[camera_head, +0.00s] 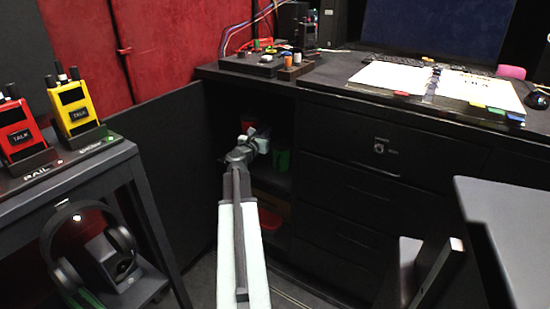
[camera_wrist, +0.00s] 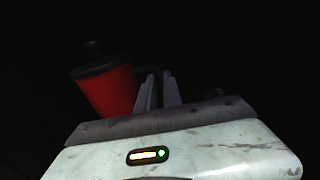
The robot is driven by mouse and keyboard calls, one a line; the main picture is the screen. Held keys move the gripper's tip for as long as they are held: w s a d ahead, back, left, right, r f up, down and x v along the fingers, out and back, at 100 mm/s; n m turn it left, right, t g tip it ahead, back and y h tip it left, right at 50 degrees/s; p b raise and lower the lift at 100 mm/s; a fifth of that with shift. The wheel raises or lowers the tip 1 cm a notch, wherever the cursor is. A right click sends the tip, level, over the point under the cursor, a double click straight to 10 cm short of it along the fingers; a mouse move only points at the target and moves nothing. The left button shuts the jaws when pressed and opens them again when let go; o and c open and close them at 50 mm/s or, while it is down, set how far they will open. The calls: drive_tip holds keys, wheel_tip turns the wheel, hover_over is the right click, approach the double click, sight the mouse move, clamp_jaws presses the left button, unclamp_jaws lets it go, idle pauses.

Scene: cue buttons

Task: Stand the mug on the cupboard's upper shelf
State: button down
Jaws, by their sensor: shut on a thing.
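In the wrist view a red mug (camera_wrist: 107,92) with a dark top is beside my gripper (camera_wrist: 158,85). The fingers are shut at the mug's dark handle, which is hard to make out. In the head view my gripper (camera_head: 256,139) is inside the opening of the black cupboard (camera_head: 400,125), above the upper shelf (camera_head: 268,179). Only a small patch of the mug may show there, mostly hidden by my wrist. I cannot tell whether the mug touches the shelf.
A green container (camera_head: 281,160) stands on the upper shelf, just right of my gripper. A red object (camera_head: 269,219) sits on the lower shelf. The open cupboard door (camera_head: 172,160) is at the left. A stand with radios (camera_head: 73,107) is farther left.

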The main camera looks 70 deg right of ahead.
drive_tip(key=f+b, duration=1)
drive_tip(key=shift+s+d+f, duration=0.15)
drive_tip(key=shift+s, duration=0.1)
drive_tip(key=shift+r, duration=0.2)
drive_tip(key=shift+f, duration=0.15)
drive_tip(key=c, duration=1.9)
unclamp_jaws()
drive_tip(key=shift+f, duration=0.1)
drive_tip(key=shift+o, duration=0.7)
drive_tip(key=shift+r, duration=0.45)
drive_tip(key=a, duration=1.2)
drive_tip(key=shift+w+f, duration=0.2)
drive_tip(key=shift+w, duration=0.05)
